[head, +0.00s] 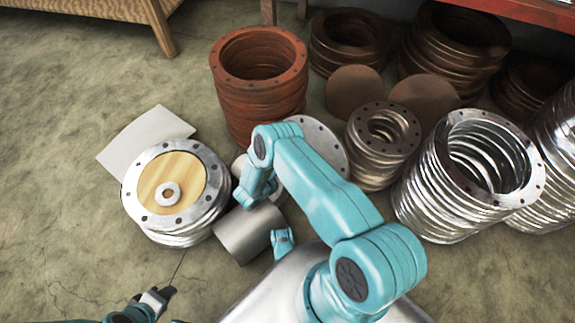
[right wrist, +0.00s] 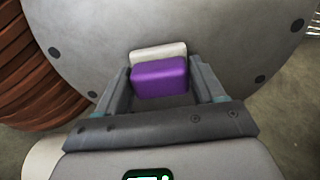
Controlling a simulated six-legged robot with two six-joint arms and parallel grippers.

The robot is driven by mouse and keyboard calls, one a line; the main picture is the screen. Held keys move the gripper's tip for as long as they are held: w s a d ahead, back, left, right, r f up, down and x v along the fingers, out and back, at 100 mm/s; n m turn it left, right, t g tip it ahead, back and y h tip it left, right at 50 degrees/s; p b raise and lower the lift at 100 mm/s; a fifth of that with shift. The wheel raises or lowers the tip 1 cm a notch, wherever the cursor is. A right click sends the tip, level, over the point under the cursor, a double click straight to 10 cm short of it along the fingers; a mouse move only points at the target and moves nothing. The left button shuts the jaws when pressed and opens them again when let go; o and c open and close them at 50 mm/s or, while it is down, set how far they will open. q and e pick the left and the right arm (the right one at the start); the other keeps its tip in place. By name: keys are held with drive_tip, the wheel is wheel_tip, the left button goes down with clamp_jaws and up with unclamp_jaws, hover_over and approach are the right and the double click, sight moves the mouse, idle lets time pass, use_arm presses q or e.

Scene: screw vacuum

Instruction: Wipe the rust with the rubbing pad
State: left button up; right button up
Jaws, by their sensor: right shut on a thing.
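My right gripper (right wrist: 163,84) is shut on a purple rubbing pad (right wrist: 160,78) with a whitish layer on its far side. The pad is in front of a large grey metal disc (right wrist: 100,35) with bolt holes near its rim; I cannot tell whether they touch. The disc's rim also shows in the head view (head: 326,142), behind my right arm. My right gripper and the pad are hidden there. I see no clear rust patch on the disc's visible part. My left gripper (head: 152,297) is low at the left, away from the disc; its jaw opening is unclear.
A rusty orange flanged stack (head: 259,85) stands behind the disc. Silver bellows (head: 467,175) and darker stacks (head: 350,40) crowd the right and back. A flanged piece with a wooden top (head: 180,190) and a grey cylinder (head: 246,232) are at left. The floor at far left is clear.

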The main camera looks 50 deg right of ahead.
drive_tip(key=shift+s, duration=0.9)
drive_tip(key=shift+d+f, duration=0.1)
drive_tip(key=shift+f, duration=0.05)
drive_tip(key=shift+w+b, duration=0.45)
drive_tip(key=shift+b, duration=0.05)
drive_tip(key=shift+w+d, duration=0.15)
drive_tip(key=shift+w, duration=0.75)
drive_tip(key=shift+c, duration=0.7)
drive_tip(key=shift+w+d, duration=0.1)
drive_tip(key=shift+w, duration=0.6)
drive_tip(key=shift+c, duration=0.6)
drive_tip(key=v, duration=0.5)
drive_tip(key=shift+a, duration=0.35)
drive_tip(key=shift+a+r, duration=0.25)
